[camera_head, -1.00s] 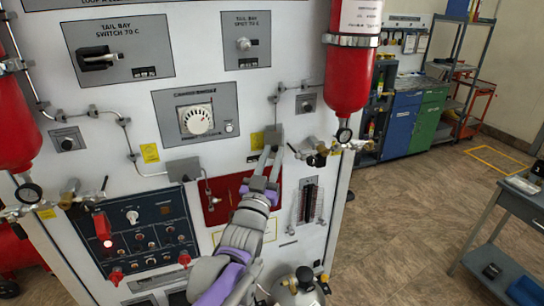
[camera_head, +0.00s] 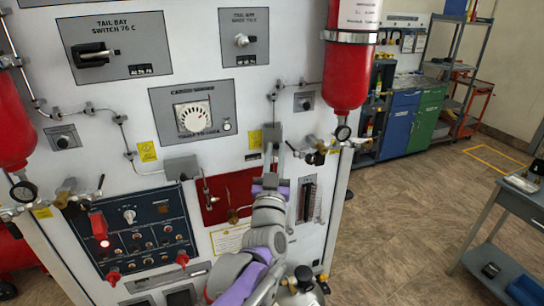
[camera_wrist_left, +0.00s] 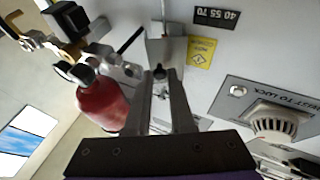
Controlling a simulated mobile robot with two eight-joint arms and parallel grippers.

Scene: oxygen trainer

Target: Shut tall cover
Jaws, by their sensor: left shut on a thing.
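My right gripper is not seen.
A red gas bottle (camera_head: 347,75) with a gauge and brass valve hangs just right of the left gripper. Thin pipes and a grey box (camera_head: 182,168) are on its left. A grey table (camera_head: 510,205) stands at the right; the floor between is clear.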

